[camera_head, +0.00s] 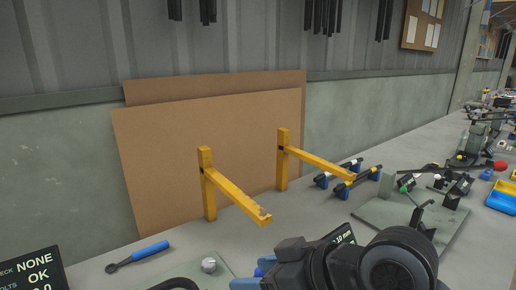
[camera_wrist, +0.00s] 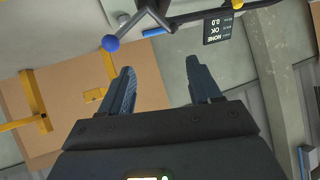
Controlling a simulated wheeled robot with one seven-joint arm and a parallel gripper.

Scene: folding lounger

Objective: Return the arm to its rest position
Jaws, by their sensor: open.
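My gripper (camera_wrist: 160,72) is open in the wrist view, its two dark-blue fingers apart with nothing between them. In the head view my dark arm (camera_head: 395,262) reaches in along the bottom edge, right of centre, and hides part of the bench. Two yellow brackets, a left one (camera_head: 232,195) and a right one (camera_head: 315,158), stand beyond my arm and apart from it. They also show at the left of the wrist view (camera_wrist: 35,102).
Brown boards (camera_head: 160,165) lean on the wall. A blue-handled tool (camera_head: 140,256) and a display (camera_head: 32,272) reading OK are at lower left. Black clamps (camera_head: 345,178), a metal plate fixture (camera_head: 400,218) and a blue bin (camera_head: 502,197) stand right. A dark frame with a blue ball (camera_wrist: 110,43) shows in the wrist view.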

